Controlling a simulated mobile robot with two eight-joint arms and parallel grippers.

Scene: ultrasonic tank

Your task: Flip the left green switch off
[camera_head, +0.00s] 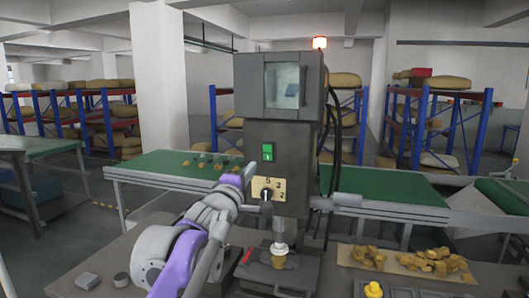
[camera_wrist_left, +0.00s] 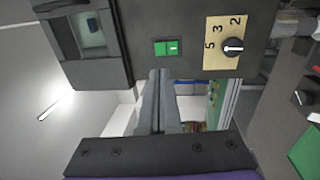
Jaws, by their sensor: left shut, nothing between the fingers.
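A green rocker switch (camera_head: 268,151) sits on the front of the dark grey machine (camera_head: 278,130), below its screen box and above the dial plate. It is the only green switch that I can make out. In the left wrist view, which is turned sideways, the switch (camera_wrist_left: 167,48) shows with a dividing line across it. My left gripper (camera_head: 249,168) is shut and empty, to the left of the switch and a little below it. In the left wrist view the closed fingers (camera_wrist_left: 158,74) point at the switch, seemingly with a small gap. My right gripper is not in view.
A beige dial plate (camera_head: 269,190) with a black knob is below the switch. A screen box (camera_head: 284,84) juts out above it. Black cables hang on the machine's right. A brown cup-like piece (camera_head: 279,260) stands below. Yellow-brown pieces (camera_head: 435,262) lie on the bench at right.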

